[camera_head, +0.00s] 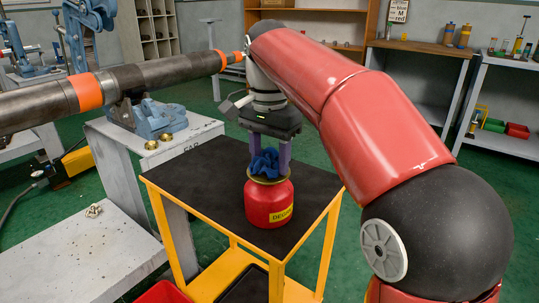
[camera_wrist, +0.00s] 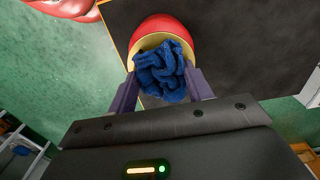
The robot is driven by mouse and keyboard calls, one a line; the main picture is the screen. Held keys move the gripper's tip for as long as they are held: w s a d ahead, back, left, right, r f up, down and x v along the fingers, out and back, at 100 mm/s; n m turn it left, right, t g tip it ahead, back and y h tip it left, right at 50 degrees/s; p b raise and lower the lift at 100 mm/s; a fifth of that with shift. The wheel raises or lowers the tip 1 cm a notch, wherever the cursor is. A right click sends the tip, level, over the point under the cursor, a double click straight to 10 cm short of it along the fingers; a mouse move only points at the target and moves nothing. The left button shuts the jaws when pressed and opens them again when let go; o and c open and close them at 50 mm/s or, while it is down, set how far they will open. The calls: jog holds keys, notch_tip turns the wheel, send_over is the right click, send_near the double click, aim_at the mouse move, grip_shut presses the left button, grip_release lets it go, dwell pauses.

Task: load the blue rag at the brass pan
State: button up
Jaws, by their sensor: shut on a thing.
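The blue rag (camera_head: 265,161) is a crumpled cloth between the two purple fingers of my gripper (camera_head: 269,166). It also shows in the wrist view (camera_wrist: 162,70). The brass pan (camera_head: 270,180) is the dish on top of a red can (camera_head: 268,205) with a yellow label. In the wrist view, the pan's rim (camera_wrist: 150,41) shows beyond the rag. My gripper points down over the pan, shut on the rag. The rag is right at the pan and hides most of its inside; I cannot tell whether it touches.
The red can stands on the black top of a yellow-framed cart (camera_head: 205,175). To the left, a grey stand (camera_head: 180,143) carries a blue vise (camera_head: 155,118) and small brass pieces. A long pipe (camera_head: 130,80) with orange bands runs close to my arm. The cart top around the can is clear.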

aim_at(270, 157)
jog(key=shift+f, duration=0.65)
dwell(1.8)
notch_tip(270, 157, up, 3)
jog(key=p, duration=0.3)
jog(key=shift+r, duration=2.05)
